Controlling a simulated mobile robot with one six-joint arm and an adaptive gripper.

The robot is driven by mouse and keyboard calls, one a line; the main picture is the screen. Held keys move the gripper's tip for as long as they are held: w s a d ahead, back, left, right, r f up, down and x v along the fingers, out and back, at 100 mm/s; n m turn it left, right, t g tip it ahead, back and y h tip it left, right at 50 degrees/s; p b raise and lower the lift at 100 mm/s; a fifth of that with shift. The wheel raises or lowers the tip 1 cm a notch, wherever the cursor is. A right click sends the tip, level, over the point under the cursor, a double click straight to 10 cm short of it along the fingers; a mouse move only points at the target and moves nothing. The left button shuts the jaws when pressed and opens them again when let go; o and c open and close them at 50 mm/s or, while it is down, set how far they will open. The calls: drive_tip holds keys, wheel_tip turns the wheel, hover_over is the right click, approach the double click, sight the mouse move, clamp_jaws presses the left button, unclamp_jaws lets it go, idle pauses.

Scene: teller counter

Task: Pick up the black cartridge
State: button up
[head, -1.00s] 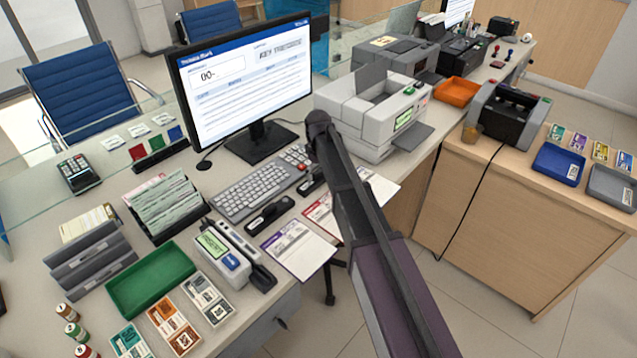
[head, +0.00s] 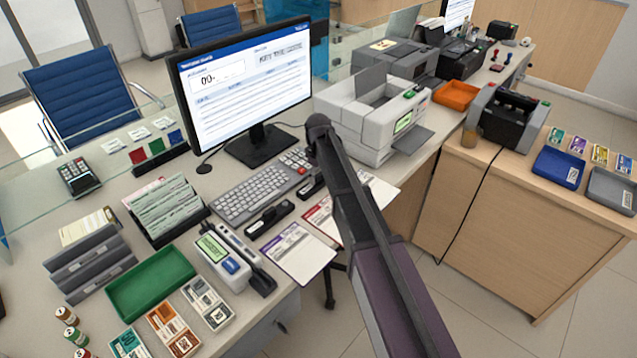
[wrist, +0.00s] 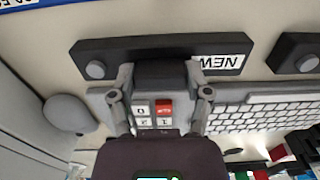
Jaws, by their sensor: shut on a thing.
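A black cartridge (wrist: 120,50) with a white "NEW" label spans the top of the wrist view. My gripper (wrist: 160,88) is closed around its middle, with one finger on each side. In the head view only an end of this cartridge (head: 311,187) shows beside my arm, which hides the gripper. I cannot tell whether it touches the counter. A second black cartridge (head: 270,218) lies to its left on the counter, in front of the keyboard. It also shows at the right edge of the wrist view (wrist: 297,54).
The keyboard (head: 255,193) lies close behind the cartridges, with the monitor (head: 245,80) beyond. A form card (head: 300,254) and a grey device (head: 222,258) are in front. The printer (head: 375,120) stands to the right. A green tray (head: 150,282) is at front left.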

sight(318, 175)
drive_tip(key=shift+r, duration=0.15)
wheel_tip(318, 175, up, 4)
drive_tip(key=p, duration=0.4)
drive_tip(key=s, duration=0.5)
drive_tip(key=s+d, duration=0.1)
drive_tip(key=s, duration=0.4)
drive_tip(key=s+p, duration=0.1)
drive_tip(key=s, duration=0.5)
drive_tip(key=shift+d+r, duration=0.3)
drive_tip(key=shift+r, duration=0.05)
drive_tip(key=shift+w, duration=0.1)
